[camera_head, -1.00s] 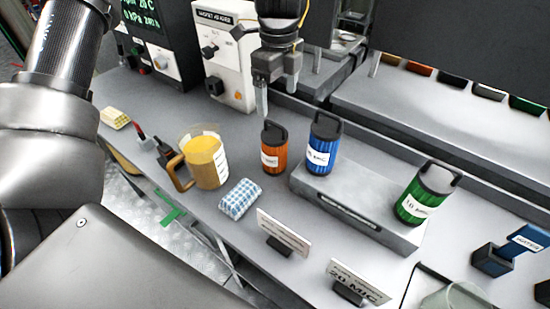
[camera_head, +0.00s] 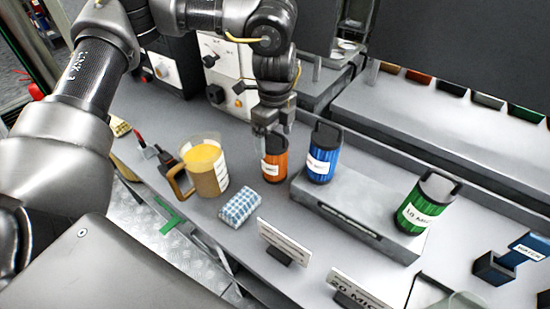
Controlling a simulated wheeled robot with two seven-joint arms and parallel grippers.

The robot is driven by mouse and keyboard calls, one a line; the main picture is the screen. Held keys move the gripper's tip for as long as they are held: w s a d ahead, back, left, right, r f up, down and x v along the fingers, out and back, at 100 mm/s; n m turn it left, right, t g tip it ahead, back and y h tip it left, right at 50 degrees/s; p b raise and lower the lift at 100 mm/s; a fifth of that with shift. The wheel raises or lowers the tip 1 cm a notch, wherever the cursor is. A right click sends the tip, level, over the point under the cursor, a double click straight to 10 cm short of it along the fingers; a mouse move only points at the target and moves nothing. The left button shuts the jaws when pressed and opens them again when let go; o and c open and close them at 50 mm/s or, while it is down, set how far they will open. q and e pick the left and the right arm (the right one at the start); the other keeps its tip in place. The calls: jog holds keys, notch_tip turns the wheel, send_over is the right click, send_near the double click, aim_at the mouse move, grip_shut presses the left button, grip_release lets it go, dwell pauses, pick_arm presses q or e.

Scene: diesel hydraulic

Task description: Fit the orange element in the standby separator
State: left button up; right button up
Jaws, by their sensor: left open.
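The orange element (camera_head: 273,165) stands upright on the grey bench, left of the raised grey block. It is an orange cylinder with a white label, its dark top now largely covered by my gripper. My left gripper (camera_head: 272,134) is open, pointing down at the top of the orange element; I cannot tell whether the fingers touch it. The blue element (camera_head: 321,160) stands on the left end of the grey block (camera_head: 362,212). The green element (camera_head: 424,208) stands on its right end. I cannot make out which thing is the standby separator. My right gripper is not in view.
A jug of amber liquid (camera_head: 207,170) and a blue checked cloth (camera_head: 240,206) are left of the orange element. Two label stands, one white (camera_head: 284,242) and one marked 20 MIC (camera_head: 357,292), are at the front. A blue WATER item (camera_head: 526,247) is at the right. A control box (camera_head: 228,77) stands behind.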

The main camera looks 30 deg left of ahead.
pick_arm(q)
jog(key=shift+f, duration=0.5)
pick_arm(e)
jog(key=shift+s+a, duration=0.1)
pick_arm(q)
jog(key=c, duration=1.6)
jog(key=shift+o, duration=0.2)
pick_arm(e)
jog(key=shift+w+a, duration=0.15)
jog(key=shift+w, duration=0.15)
pick_arm(q)
jog(key=shift+r, duration=0.15)
